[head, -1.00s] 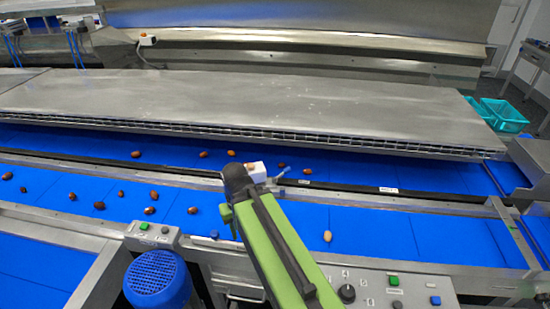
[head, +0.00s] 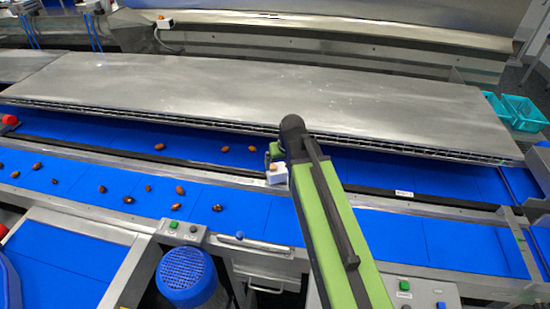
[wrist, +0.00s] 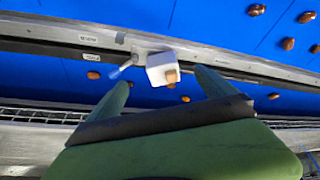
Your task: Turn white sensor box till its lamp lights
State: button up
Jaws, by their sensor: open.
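The white sensor box (head: 277,174) sits on the rail between the two blue belts, partly behind my arm in the head view. My gripper (wrist: 161,78) is open and empty. Its fingertips are to either side of the box in the wrist view, with no clear contact. In the head view the gripper is mostly hidden behind my arm.
Several brown dates (head: 180,190) lie on the blue belts. A wide steel cover (head: 250,90) stands behind the belts. A control panel with a green button (head: 404,284) and a blue motor (head: 187,277) are at the front. Teal crates (head: 523,112) stand at far right.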

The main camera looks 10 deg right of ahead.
aim_at(276, 169)
jog(key=shift+t, duration=0.4)
jog(key=b+x, duration=0.5)
jog(key=w+b+x, duration=0.1)
jog(key=b+x, duration=0.4)
jog(key=x, duration=0.1)
jog(key=w+r+b+x, duration=0.1)
jog(key=b+x, duration=0.4)
jog(key=b, duration=0.1)
jog(key=shift+w+a+f, duration=0.15)
jog(key=shift+w+f, duration=0.1)
jog(key=shift+w, duration=0.1)
jog(key=shift+r, duration=0.15)
jog(key=shift+c, duration=0.2)
jog(key=c, duration=1.3)
jog(key=m+h, duration=0.1)
jog(key=m, duration=0.1)
jog(key=m+h, duration=0.1)
jog(key=m, duration=0.2)
jog(key=shift+g, duration=0.3)
jog(key=shift+c, duration=0.2)
jog(key=o, duration=1.4)
